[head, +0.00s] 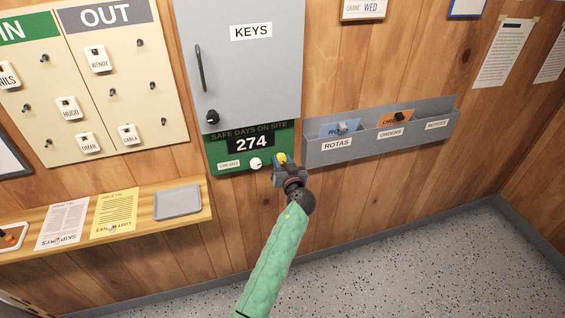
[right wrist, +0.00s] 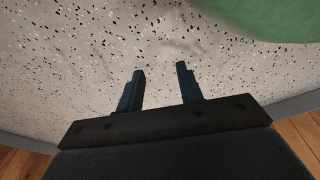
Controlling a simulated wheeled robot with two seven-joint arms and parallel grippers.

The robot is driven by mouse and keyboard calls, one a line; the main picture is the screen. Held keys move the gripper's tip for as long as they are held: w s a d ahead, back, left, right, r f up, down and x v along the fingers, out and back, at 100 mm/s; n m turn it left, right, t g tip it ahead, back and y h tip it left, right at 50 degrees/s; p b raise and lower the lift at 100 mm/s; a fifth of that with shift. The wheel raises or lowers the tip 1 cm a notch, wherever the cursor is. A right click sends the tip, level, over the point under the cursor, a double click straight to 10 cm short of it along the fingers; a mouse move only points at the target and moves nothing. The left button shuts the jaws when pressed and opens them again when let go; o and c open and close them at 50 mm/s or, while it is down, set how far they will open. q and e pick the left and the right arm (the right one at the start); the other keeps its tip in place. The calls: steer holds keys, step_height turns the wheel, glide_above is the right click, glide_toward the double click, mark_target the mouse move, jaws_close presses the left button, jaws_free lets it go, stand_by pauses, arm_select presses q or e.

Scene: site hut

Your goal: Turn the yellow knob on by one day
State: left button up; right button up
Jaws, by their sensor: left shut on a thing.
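The green day counter board (head: 216,153) hangs on the wood wall under the grey key cabinet and reads "SAFE DAYS ON SITE 274". The yellow knob (head: 281,158) is at its lower right, partly hidden by my left gripper (head: 283,165), which is shut on it. A white knob (head: 256,164) sits just left of it, apart from the gripper. In the right wrist view my right gripper (right wrist: 160,85) is open and empty, with its two fingers apart over the speckled floor.
A grey key cabinet (head: 255,70) is right above the board. A grey document rack (head: 380,140) with Rotas and other slots is close on the right. A wooden shelf (head: 150,220) with papers and a grey tray (head: 178,201) is at lower left. The floor (head: 440,260) is clear.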

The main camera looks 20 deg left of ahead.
arm_select(q)
steer(key=m+b, duration=0.3)
steer(key=shift+f+m, duration=0.15)
steer(key=shift+m, duration=0.25)
steer(key=shift+m+b, duration=0.35)
steer(key=shift+m, duration=1.05)
arm_select(e)
steer(key=w+a+r, duration=0.3)
steer(key=r, duration=0.5)
steer(key=shift+w+a, duration=0.3)
steer(key=shift+w, duration=0.1)
steer(key=shift+w+r, duration=0.1)
steer(key=shift+r, duration=0.1)
arm_select(q)
steer(key=o, duration=1)
steer(key=shift+c, duration=0.2)
arm_select(e)
steer(key=shift+g, duration=0.3)
steer(key=shift+f, duration=0.1)
